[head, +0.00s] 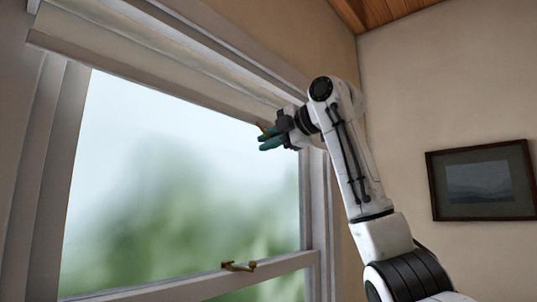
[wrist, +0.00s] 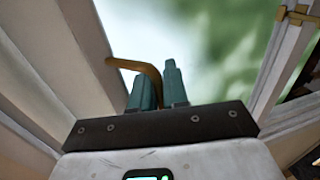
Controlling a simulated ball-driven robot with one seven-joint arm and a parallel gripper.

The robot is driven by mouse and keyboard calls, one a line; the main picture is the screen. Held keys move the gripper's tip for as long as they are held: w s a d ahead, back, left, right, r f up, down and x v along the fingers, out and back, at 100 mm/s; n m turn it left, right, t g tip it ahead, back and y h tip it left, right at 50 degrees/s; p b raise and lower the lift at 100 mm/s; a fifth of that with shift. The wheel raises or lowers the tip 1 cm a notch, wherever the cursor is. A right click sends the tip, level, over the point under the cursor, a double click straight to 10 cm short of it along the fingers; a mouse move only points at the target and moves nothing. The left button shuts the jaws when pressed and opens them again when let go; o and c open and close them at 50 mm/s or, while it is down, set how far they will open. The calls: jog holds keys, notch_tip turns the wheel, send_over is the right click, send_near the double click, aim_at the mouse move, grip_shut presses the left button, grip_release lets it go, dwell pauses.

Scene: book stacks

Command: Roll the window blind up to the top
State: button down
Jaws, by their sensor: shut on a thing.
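The window blind (head: 160,62) is a pale strip across the top of the window, with its lower edge just under the top frame. It also shows at the left of the wrist view (wrist: 75,42). A bent brass pull (wrist: 138,66) sits at its lower edge, near the right end. My gripper (head: 268,141) is at the window's upper right, its teal fingers shut on the brass pull. In the wrist view the pull passes between the fingers (wrist: 155,78), its curved end showing on the left.
A brass latch (head: 238,266) is on the lower window rail (head: 190,288). The window's right frame (head: 316,215) stands close beside my arm. A framed picture (head: 482,181) hangs on the right wall. The glass area below the blind is clear.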

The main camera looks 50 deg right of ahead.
jog(key=shift+r, duration=0.15)
jog(key=c, duration=1.2)
grip_release()
jog(key=shift+c, duration=0.2)
jog(key=b+v, duration=0.3)
jog(key=v, duration=0.7)
jog(key=shift+s, duration=0.35)
